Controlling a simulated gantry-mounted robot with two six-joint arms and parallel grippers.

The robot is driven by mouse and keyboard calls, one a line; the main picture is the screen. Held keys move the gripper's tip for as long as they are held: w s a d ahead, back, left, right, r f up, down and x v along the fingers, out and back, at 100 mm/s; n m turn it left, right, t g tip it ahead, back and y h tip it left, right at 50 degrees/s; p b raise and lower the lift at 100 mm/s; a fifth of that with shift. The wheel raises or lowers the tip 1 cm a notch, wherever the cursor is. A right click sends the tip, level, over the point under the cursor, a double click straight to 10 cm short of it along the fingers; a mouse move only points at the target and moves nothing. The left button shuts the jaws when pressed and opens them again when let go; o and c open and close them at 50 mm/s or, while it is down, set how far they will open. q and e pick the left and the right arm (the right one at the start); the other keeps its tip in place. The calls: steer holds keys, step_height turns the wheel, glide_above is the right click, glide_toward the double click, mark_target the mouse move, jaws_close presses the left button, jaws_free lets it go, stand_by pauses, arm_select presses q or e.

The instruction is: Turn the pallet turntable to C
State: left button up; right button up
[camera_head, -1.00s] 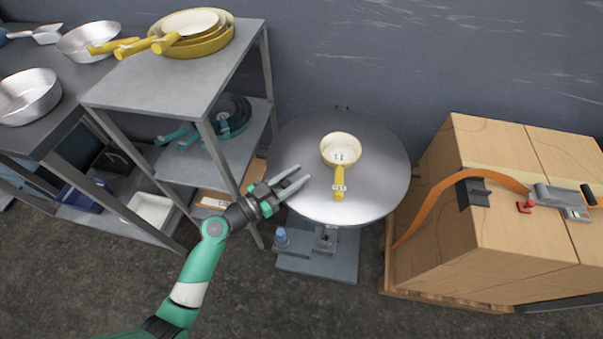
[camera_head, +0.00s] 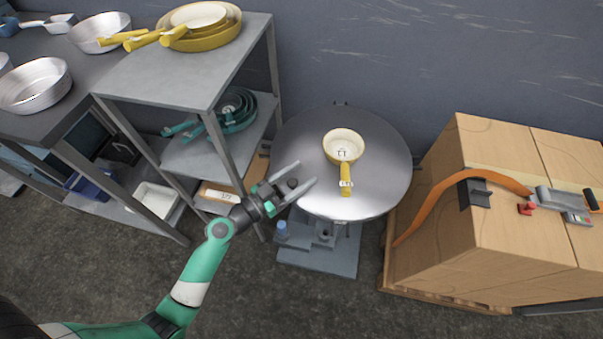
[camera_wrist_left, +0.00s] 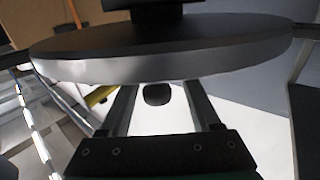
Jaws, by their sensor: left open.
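The pallet turntable (camera_head: 385,165) is a round grey metal disc on a low base. A cream pan (camera_head: 342,146) with a yellow handle lies on it, handle pointing to the front. My left gripper (camera_head: 305,174) is at the disc's front-left edge, its fingers apart. A small dark knob (camera_head: 292,183) shows between the fingers, with a gap to each. In the left wrist view the disc's rim (camera_wrist_left: 165,68) crosses above the fingers, and the knob (camera_wrist_left: 157,94) sits between them. No letter C is readable. My right gripper is out of view.
A grey shelf rack (camera_head: 185,70) with yellow pans on top and green pans below stands close on the left. A strapped stack of cartons (camera_head: 500,200) stands close on the right. A blue knob (camera_head: 281,228) is on the turntable's base. The wall is behind.

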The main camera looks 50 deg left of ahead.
arm_select(q)
steer(key=s, duration=1.1)
steer(key=shift+a, duration=0.2)
